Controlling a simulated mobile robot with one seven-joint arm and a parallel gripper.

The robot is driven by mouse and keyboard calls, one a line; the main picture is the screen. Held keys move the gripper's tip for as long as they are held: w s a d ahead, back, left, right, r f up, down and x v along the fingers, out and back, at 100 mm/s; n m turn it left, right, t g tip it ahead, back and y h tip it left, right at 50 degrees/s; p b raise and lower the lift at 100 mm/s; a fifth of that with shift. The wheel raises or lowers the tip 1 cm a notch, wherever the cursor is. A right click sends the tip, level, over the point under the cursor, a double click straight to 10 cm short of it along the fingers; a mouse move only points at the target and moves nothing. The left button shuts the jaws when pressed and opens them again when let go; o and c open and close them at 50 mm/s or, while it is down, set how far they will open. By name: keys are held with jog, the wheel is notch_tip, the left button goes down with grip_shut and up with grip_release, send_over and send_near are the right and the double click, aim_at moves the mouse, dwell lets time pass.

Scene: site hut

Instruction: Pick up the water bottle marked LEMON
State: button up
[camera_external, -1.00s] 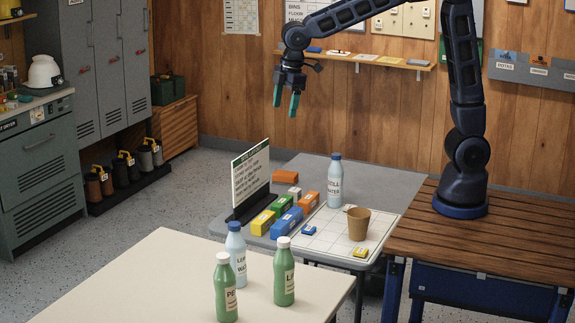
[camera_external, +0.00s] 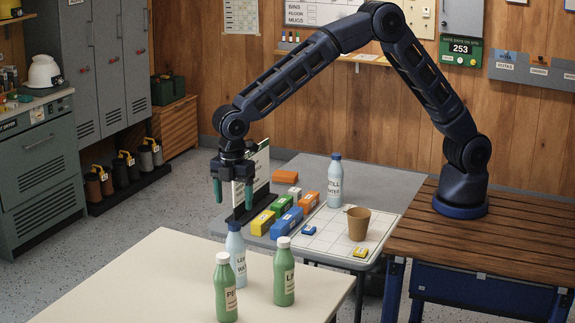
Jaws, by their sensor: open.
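A light blue bottle (camera_external: 238,262) stands on the cream table; its label, partly hidden by a green bottle, seems to start with "LE" over "WA". A green bottle (camera_external: 285,280) to its right has a label that seems to start with "L"; the rest is turned away. Another green bottle (camera_external: 225,291) in front seems to start with "PE". A light blue bottle (camera_external: 335,185) on the grey table reads "STILL WATER". My gripper (camera_external: 233,196) is open and empty, pointing down, just above the cap of the light blue bottle on the cream table in this view.
The grey table (camera_external: 372,176) holds a sign board (camera_external: 262,170), several coloured blocks, a gridded mat (camera_external: 322,240) and a brown cup (camera_external: 358,223). The left part of the cream table (camera_external: 150,270) is clear.

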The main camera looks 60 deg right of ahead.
aim_at(234, 224)
notch_tip(234, 224, down, 11)
jog(key=shift+w+r, duration=0.1)
grip_shut()
dwell(0.8)
